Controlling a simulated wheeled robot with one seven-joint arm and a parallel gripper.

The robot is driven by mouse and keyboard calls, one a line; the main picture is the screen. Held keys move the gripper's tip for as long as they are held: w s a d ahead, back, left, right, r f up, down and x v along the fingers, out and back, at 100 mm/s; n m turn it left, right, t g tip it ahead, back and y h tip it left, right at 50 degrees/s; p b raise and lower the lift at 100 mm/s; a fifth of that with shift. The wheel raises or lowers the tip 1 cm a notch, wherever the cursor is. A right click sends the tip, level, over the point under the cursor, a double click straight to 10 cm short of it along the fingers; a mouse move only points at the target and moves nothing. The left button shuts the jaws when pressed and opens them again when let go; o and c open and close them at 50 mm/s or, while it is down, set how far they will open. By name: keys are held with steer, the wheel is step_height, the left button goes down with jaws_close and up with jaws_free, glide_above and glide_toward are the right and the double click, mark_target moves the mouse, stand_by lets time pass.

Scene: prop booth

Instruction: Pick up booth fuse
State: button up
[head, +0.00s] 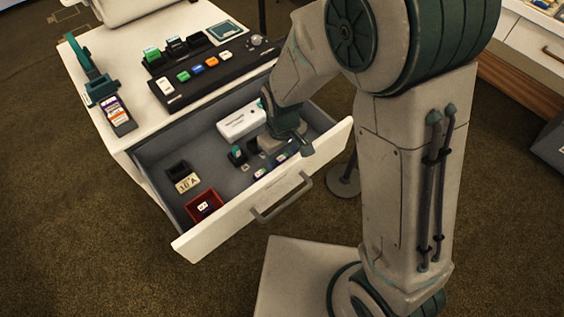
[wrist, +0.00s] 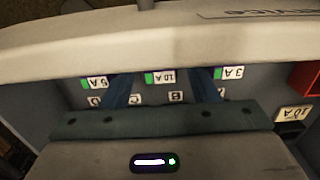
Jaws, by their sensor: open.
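My gripper (head: 290,140) reaches down into the open drawer, partly hidden by my own arm in the head view. In the wrist view my gripper (wrist: 163,92) is open, its two blue fingers apart. Between them shows a small green-and-white piece labelled 10 A (wrist: 160,76). Similar pieces labelled 5 A (wrist: 95,83) and 3 A (wrist: 229,73) lie outside the fingers on either side. I cannot tell which piece is the booth fuse, or whether the fingers touch anything. A dark block with a green top (head: 237,154) stands left of the gripper.
The drawer's front panel (head: 225,225) is close to my gripper. The drawer also holds a white box (head: 241,122), a dark holder with a 10 A label (head: 187,183) and a red tray (head: 203,207). A button console (head: 215,73) stands on the cabinet top.

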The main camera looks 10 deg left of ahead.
steer(key=c, duration=1)
steer(key=shift+c, duration=0.2)
